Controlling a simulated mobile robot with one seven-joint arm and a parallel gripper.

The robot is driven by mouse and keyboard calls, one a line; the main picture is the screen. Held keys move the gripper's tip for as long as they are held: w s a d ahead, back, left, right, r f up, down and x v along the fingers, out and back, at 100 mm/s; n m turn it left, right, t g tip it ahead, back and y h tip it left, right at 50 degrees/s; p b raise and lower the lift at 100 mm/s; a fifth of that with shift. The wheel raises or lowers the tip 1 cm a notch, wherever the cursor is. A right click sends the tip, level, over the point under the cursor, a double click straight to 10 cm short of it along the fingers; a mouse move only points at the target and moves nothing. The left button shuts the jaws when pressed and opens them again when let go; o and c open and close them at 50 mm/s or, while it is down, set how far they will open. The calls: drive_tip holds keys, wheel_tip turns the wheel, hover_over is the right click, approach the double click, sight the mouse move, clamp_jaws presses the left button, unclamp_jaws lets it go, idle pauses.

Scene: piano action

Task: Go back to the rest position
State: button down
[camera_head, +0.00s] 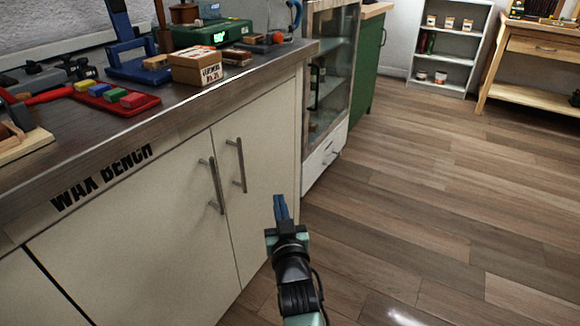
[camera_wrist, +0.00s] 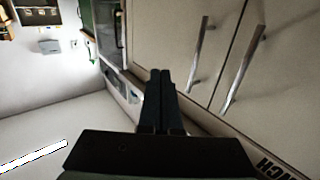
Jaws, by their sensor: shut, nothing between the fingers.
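My gripper (camera_head: 281,206) shows low in the middle of the head view. Its two blue-grey fingers are together, with nothing between them. It is in the air in front of the bench's cabinet doors, below the level of the bench top and over the edge of the floor area. In the wrist view my gripper (camera_wrist: 160,75) shows as two dark fingers side by side, with the cabinet doors and their handles to the right. No object is held.
The wax bench (camera_head: 130,115) stands at the left, holding a red tray (camera_head: 117,98) and a cardboard box (camera_head: 195,67). Door handles (camera_head: 240,165) stick out near my gripper. A glass cabinet (camera_head: 335,75) stands beyond. The wooden floor (camera_head: 440,180) at the right is clear.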

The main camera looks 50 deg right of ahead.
drive_tip(key=shift+s+d, duration=0.15)
drive_tip(key=shift+s, duration=0.45)
drive_tip(key=shift+s+d, duration=0.15)
drive_tip(key=shift+s, duration=0.45)
drive_tip(key=w+a+r+n+t+y, duration=0.2)
drive_tip(key=a+r+t, duration=0.1)
drive_tip(key=a+r, duration=0.55)
drive_tip(key=w+a+r+n+t+y+p, duration=0.15)
drive_tip(key=a+r, duration=0.35)
drive_tip(key=r, duration=0.7)
drive_tip(key=w+a+r+n+t+y, duration=0.1)
drive_tip(key=w+a+r+t, duration=0.2)
drive_tip(key=a+r, duration=0.6)
drive_tip(key=s+a+r+n+t+y, duration=0.1)
drive_tip(key=s+a+r+t+y, duration=0.2)
drive_tip(key=s+a+r, duration=0.7)
drive_tip(key=s+a+r+n+t+y, duration=0.25)
drive_tip(key=s+a+r, duration=0.4)
drive_tip(key=r, duration=0.55)
wheel_tip(320, 180, up, 38)
drive_tip(key=p, duration=3.8)
drive_tip(key=shift+d+m+y, duration=0.3)
drive_tip(key=shift+d+y, duration=0.1)
